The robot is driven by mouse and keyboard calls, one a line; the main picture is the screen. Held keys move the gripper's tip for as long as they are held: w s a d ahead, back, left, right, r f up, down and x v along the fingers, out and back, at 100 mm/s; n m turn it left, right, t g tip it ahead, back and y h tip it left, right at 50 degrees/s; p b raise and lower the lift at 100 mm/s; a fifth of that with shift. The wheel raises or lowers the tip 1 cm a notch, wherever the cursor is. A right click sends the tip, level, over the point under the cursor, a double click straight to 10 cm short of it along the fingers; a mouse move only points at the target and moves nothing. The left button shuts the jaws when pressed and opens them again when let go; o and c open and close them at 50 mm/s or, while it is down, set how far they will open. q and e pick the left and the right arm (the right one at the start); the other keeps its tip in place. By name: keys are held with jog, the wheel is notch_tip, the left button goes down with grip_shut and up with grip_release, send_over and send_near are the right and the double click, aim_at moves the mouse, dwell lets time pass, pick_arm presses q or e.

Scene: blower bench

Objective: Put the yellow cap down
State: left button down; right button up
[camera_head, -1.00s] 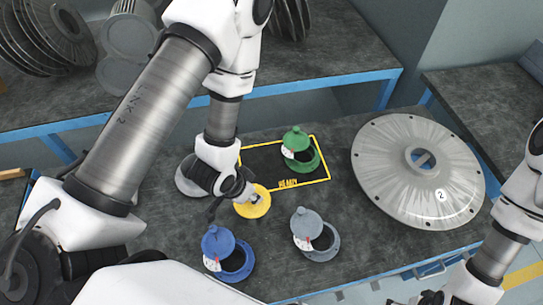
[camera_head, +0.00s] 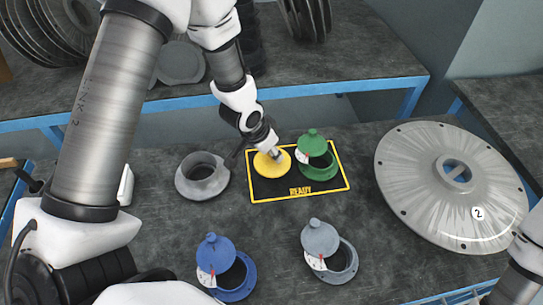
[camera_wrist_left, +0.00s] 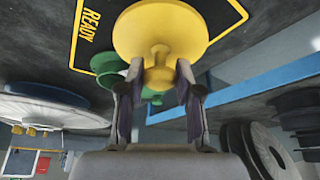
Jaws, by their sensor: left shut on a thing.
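The yellow cap (camera_head: 272,164) is a round disc with a knob, over the left half of the black mat with a yellow border marked READY (camera_head: 285,191). I cannot tell whether it touches the mat. My left gripper (camera_head: 274,153) is shut on its knob; the wrist view shows the cap (camera_wrist_left: 160,35) with its knob between the two fingers (camera_wrist_left: 160,85). An open grey flanged housing (camera_head: 202,187) without a lid stands left of the mat. My right gripper is out of view.
A green housing with a tilted green lid (camera_head: 318,158) stands on the mat's right half, close to the cap. Blue (camera_head: 228,270) and grey (camera_head: 330,262) lidded housings stand in front. A large grey disc (camera_head: 450,185) lies at right. The bench between mat and front housings is clear.

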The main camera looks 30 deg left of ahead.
aim_at(269, 156)
pick_arm(q)
notch_tip(269, 156, down, 3)
jog(key=shift+r, duration=0.1)
jog(key=shift+w+f, duration=0.1)
jog(key=shift+f, duration=0.3)
jog(key=c, duration=0.9)
grip_release()
jog(key=shift+o, duration=0.6)
jog(key=v, duration=0.9)
jog(key=shift+p+v, duration=0.6)
jog(key=shift+v, duration=1.1)
